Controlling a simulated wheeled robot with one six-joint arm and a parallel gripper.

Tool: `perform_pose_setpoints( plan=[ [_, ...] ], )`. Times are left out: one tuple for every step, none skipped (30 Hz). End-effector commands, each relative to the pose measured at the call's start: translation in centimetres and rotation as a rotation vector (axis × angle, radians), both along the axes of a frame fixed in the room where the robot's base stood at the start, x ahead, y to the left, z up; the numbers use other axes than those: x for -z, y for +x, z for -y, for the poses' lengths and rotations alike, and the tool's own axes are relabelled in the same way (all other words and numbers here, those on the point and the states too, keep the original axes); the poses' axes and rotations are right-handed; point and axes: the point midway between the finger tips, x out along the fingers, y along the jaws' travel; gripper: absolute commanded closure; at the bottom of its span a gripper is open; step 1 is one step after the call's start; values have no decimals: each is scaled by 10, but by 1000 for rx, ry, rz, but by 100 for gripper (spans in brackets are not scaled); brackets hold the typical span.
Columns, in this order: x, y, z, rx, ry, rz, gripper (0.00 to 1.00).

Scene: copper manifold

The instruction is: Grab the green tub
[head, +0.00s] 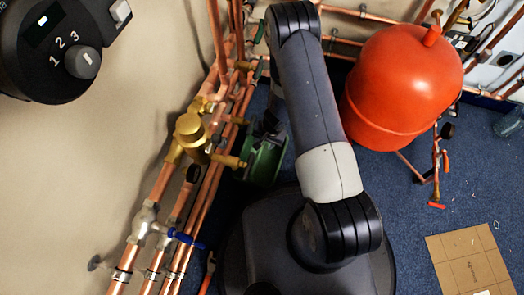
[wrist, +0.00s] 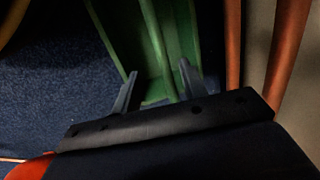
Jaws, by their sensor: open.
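The green tub (head: 264,162) sits low beside the copper pipes, left of my arm in the head view. Part of it is covered by my dark gripper (head: 265,128) and a brass fitting. In the wrist view the green tub (wrist: 118,22) fills the top middle, with a lighter green strip running down between the fingers. My gripper (wrist: 158,68) is open, its two grey fingers apart over the tub, one on each side of that strip. I cannot tell whether the fingers touch it.
Copper pipes (head: 205,200) with brass valves (head: 190,130) run along the wall at left. A blue-handled valve (head: 184,238) projects near the front. A large red tank (head: 400,85) stands at right. A cardboard piece (head: 470,262) lies on the blue carpet (head: 410,215), which is mostly clear there.

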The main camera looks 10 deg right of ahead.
Motion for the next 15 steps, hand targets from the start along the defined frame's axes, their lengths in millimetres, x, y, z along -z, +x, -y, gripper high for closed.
perform_pose_setpoints(
  plan=[
    [1, 0, 0, 0, 0, 0, 59],
    [3, 0, 0, 0, 0, -1, 59],
    [7, 0, -1, 0, 0, -1, 59],
    [11, 0, -1, 1, 0, -2, 59],
    [16, 1, -2, 1, 0, -1, 59],
    [23, 1, -3, 1, 1, -2, 59],
    [28, 2, -4, 1, 0, -2, 59],
    [33, 2, -5, 1, 0, -2, 59],
    [39, 3, -6, 0, 0, -1, 59],
    [43, 3, -7, -1, 1, -2, 59],
    [47, 4, -8, -1, 0, -2, 59],
    [50, 5, -9, 0, 0, -1, 59],
    [52, 5, -9, 0, 0, -1, 59],
    [54, 5, -9, 1, 0, -1, 59],
    [56, 5, -10, 0, 0, -1, 59]
  ],
)
